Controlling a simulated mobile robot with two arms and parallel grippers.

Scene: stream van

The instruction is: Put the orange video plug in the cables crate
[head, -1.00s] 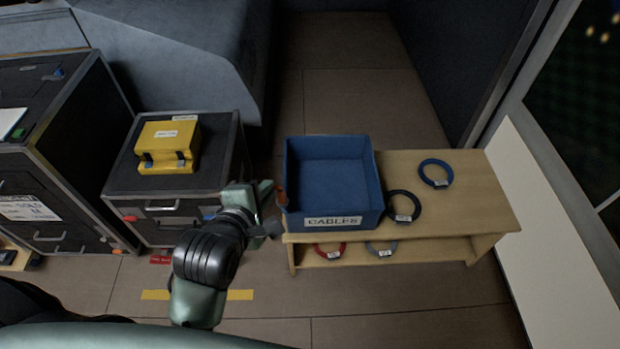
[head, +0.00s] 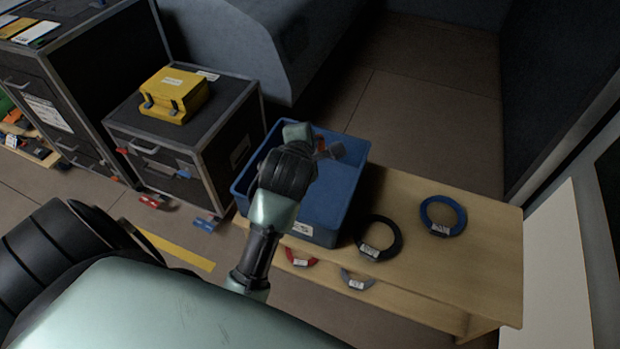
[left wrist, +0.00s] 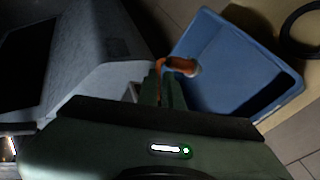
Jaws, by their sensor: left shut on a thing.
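The blue cables crate (head: 343,196) stands on the left end of the wooden bench, its label partly hidden by my left arm. My left gripper (head: 325,146) is over the crate's opening near its far side. It is shut on the orange video plug (head: 320,144), of which only a small part shows in the head view. In the left wrist view the orange plug (left wrist: 181,66) sticks out from the fingertips (left wrist: 160,85), with the crate's inside (left wrist: 225,75) behind it. I cannot tell the plug's exact height above the crate floor. My right gripper is not in view.
The wooden bench (head: 420,260) holds a black cable ring (head: 378,238) and a blue one (head: 443,216); a red and a grey ring are lower down. A yellow case (head: 174,94) sits on a black flight case left of the crate. Open floor lies behind the bench.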

